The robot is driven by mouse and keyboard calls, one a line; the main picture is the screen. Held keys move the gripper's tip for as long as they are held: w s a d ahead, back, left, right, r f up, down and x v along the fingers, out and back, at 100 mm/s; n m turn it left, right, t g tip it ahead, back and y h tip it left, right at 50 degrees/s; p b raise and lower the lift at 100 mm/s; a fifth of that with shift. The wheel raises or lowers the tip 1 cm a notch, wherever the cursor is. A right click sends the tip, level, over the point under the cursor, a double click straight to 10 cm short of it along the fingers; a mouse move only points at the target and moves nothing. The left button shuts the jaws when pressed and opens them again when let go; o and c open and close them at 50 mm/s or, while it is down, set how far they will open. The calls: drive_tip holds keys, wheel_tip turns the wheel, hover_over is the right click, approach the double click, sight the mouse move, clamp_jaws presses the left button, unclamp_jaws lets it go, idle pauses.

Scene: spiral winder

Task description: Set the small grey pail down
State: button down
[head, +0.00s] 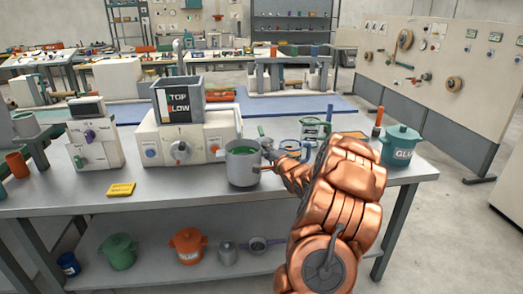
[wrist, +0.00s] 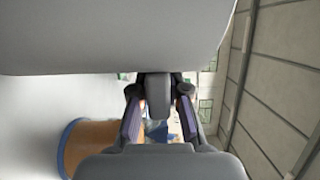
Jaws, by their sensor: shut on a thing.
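The small grey pail (head: 243,172), with green inside its top, is upright at the front of the workbench (head: 330,186). My gripper (head: 270,163) reaches in from the right and is shut on the pail's right side, at its handle. The fingertips are small and partly hidden by my copper-coloured arm. In the wrist view my gripper's two fingers (wrist: 160,112) stand either side of a dark grey part. A large pale grey surface fills the top of that view. I cannot tell whether the pail's base touches the bench.
A grey-white machine with a hopper (head: 185,140) stands behind left of the pail. A yellow block (head: 121,189) lies at the front left. A teal glue pot (head: 401,146) stands at the right. Pots, including an orange one (head: 188,245), stand on the lower shelf.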

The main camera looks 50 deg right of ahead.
drive_tip(key=w, duration=0.1)
drive_tip(key=w+f, duration=0.1)
drive_tip(key=w, duration=0.1)
drive_tip(key=shift+d+f, duration=0.3)
drive_tip(key=shift+d, duration=0.1)
drive_tip(key=shift+p, duration=0.3)
drive_tip(key=c, duration=1.2)
unclamp_jaws()
drive_tip(key=shift+f, duration=0.1)
drive_tip(key=shift+o, duration=0.2)
drive_tip(key=shift+s, duration=0.25)
drive_tip(key=b+v, duration=0.1)
drive_tip(key=v, duration=1)
drive_tip(key=shift+s, duration=0.25)
drive_tip(key=shift+a, duration=0.2)
